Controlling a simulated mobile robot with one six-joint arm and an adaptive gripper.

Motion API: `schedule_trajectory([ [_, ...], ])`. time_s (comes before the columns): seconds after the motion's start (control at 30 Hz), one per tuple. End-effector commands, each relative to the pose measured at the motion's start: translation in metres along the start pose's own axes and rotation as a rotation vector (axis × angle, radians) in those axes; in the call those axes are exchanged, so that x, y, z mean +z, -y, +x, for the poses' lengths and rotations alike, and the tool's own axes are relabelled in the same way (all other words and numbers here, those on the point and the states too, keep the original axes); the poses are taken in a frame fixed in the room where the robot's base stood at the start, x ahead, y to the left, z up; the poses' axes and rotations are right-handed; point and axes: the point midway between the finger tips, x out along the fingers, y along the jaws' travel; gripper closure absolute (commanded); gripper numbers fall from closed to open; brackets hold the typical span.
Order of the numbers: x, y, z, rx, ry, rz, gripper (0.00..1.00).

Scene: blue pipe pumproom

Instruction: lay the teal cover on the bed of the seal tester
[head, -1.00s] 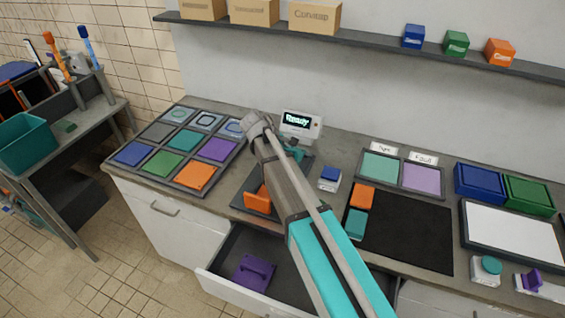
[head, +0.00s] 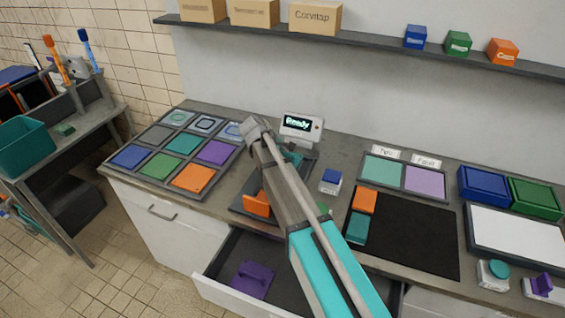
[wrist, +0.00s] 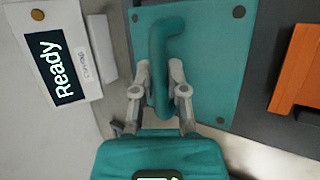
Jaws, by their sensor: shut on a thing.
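The teal cover (wrist: 205,75) is a flat square plate with dark corner studs and a raised bar handle (wrist: 168,35). My gripper (wrist: 160,85) is shut on that handle in the wrist view. In the head view a teal part of the cover (head: 292,157) shows behind my arm, in front of the seal tester's display (head: 300,125), which reads Ready. The tester's dark bed (head: 306,167) is mostly hidden by my arm and the cover. An orange part (head: 257,204) stands at its near side. I cannot tell whether the cover touches the bed.
A blue-topped button box (head: 330,182) stands close right of the tester. A tray of coloured squares (head: 165,175) lies on the left. An open drawer below holds a purple handled piece (head: 252,280). A black mat (head: 407,235) lies right.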

Motion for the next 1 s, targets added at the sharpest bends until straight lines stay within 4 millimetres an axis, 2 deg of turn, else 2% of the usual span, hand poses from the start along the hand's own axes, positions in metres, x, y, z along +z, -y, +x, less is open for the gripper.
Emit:
schedule_trajectory([
  [0.1,-0.003,0.008,0.012,0.0,0.001,0.0,1.0],
  [0.3,-0.006,0.014,0.021,0.0,0.001,0.0,1.0],
  [0.87,-0.007,0.016,0.024,0.0,0.001,0.0,1.0],
  [0.9,-0.007,0.016,0.023,0.0,0.001,0.0,0.77],
  [1.0,-0.007,0.016,0.023,0.0,0.001,0.0,0.58],
])
